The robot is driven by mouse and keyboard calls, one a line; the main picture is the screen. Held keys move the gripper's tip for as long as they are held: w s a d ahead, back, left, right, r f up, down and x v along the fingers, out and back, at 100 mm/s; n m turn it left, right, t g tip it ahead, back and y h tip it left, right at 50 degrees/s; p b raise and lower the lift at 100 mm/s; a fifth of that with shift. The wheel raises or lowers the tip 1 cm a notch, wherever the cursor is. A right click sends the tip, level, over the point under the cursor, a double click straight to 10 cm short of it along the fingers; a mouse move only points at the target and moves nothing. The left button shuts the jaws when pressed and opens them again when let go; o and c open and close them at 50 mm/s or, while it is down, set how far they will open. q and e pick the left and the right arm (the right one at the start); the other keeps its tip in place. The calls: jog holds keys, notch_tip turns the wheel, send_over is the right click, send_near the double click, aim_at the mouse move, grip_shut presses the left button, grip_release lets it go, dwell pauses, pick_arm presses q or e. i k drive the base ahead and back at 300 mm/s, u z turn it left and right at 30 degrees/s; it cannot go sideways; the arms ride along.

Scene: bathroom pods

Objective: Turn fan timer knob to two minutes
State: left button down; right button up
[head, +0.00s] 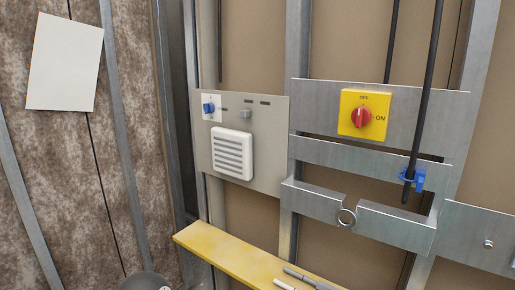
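A small blue knob (208,108) sits on a white plate at the upper left of a grey panel (268,150) in the head view. I take it for the fan timer knob. Dark marks lie around and to the right of it, too small to read, so its exact setting cannot be told. A white louvred fan vent (232,154) is fixed below it on the same panel. A small grey block (245,114) sits to the right of the knob.
A red rotary switch (361,117) on a yellow plate (378,98) marked OFF and ON is to the right. A yellow shelf (232,255) juts out below the vent, with pen-like items (300,276) on it. A blue clip (418,180) holds a black pipe (429,85).

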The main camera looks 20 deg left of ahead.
aim_at(208, 107)
jog(key=k, duration=0.5)
jog(key=z, duration=0.95)
jog(key=i, duration=0.15)
jog(key=u, duration=2.95)
jog(key=i, duration=1.65)
jog(key=z, duration=1.3)
